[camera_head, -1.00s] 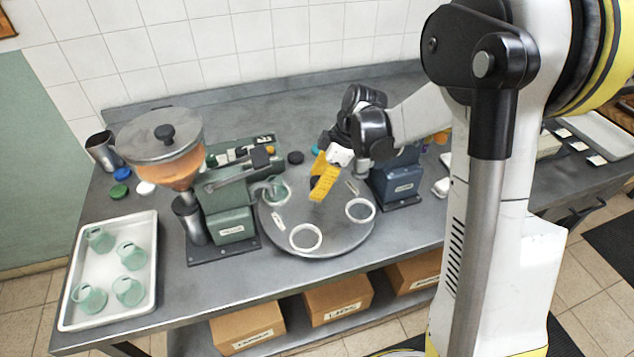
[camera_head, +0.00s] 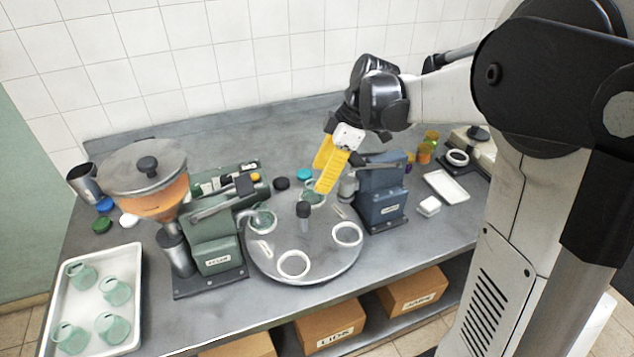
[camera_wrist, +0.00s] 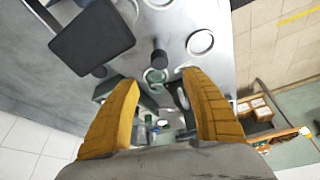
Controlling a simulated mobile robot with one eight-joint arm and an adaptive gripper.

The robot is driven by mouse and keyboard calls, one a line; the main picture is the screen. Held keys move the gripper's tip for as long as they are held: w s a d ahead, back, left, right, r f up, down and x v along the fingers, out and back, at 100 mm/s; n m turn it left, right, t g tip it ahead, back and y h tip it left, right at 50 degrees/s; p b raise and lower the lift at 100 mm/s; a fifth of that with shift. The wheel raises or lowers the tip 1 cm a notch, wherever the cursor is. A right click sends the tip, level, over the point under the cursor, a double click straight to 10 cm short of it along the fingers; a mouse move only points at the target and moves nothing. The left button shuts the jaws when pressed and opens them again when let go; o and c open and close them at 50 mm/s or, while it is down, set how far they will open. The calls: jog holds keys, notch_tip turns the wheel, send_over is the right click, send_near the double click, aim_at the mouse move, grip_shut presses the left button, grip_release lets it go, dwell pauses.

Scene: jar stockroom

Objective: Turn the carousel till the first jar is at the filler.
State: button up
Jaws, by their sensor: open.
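The round grey carousel (camera_head: 318,262) lies on the bench with a dark upright knob (camera_head: 303,210) at its middle. A pale green jar (camera_head: 262,219) sits at its left edge, beside the green filler (camera_head: 215,240) with its orange-filled hopper. A second green jar (camera_head: 313,192) shows at the back, partly hidden by my gripper. Two white rings, front (camera_head: 294,263) and right (camera_head: 347,233), look empty. My gripper (camera_head: 326,188) is open, above the back of the carousel and apart from the knob. The wrist view shows the knob (camera_wrist: 160,60) and a jar (camera_wrist: 155,77) beyond the open yellow fingers (camera_wrist: 155,82).
A blue machine (camera_head: 382,195) stands close on the carousel's right. A white tray (camera_head: 125,262) with several green jars is at the left. Loose lids lie near the filler. A small white tray (camera_head: 447,187) and a scale-like device (camera_head: 475,150) are at the right.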

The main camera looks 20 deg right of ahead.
jog(key=shift+a+f, duration=0.1)
jog(key=shift+a, duration=0.05)
jog(key=c, duration=0.5)
jog(key=shift+g+h, duration=0.5)
jog(key=shift+h, duration=0.2)
jog(key=a+f, duration=0.1)
jog(key=s+a, duration=0.1)
jog(key=s+a+f, duration=0.1)
jog(key=shift+a+f+b, duration=0.3)
jog(key=shift+a+b, duration=0.05)
grip_shut()
jog(key=g+h+b, duration=0.1)
jog(key=h, duration=0.4)
send_near(300, 264)
jog(key=f+b, duration=0.1)
jog(key=f, duration=0.1)
jog(key=d+f+b, duration=0.1)
jog(key=f+b, duration=0.1)
jog(key=f, duration=0.1)
jog(key=f+b, duration=0.1)
jog(key=f, duration=0.1)
jog(key=shift+s+d+f+b, duration=0.15)
jog(key=shift+s+f+b, duration=0.05)
jog(key=shift+f+b, duration=0.15)
